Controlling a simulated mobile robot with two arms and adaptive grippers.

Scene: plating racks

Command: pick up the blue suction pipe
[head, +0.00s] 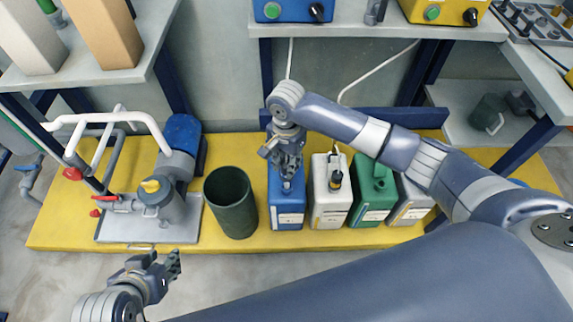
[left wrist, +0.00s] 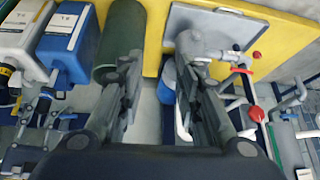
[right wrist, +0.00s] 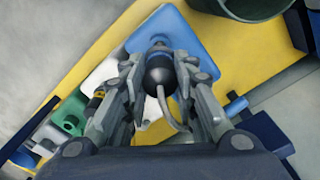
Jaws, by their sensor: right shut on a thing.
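The suction pipe (right wrist: 160,74) shows in the right wrist view with a dark rounded body, a blue ring and a curved grey spout. My right gripper (right wrist: 158,66) is shut on it, one finger on each side. It is at the top of the blue canister (head: 287,213); I cannot tell whether the pipe is still seated in it. In the head view my right gripper (head: 287,160) hides most of the pipe. My left gripper (head: 163,268) is open and empty, low at the left; its spread fingers show in the left wrist view (left wrist: 160,75).
White (head: 329,206), green (head: 373,200) and grey (head: 412,207) canisters stand close to the right of the blue one. A dark green bin (head: 232,205) stands to its left. A pump with pipes (head: 165,205) is further left. Shelves (head: 375,28) overhang behind.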

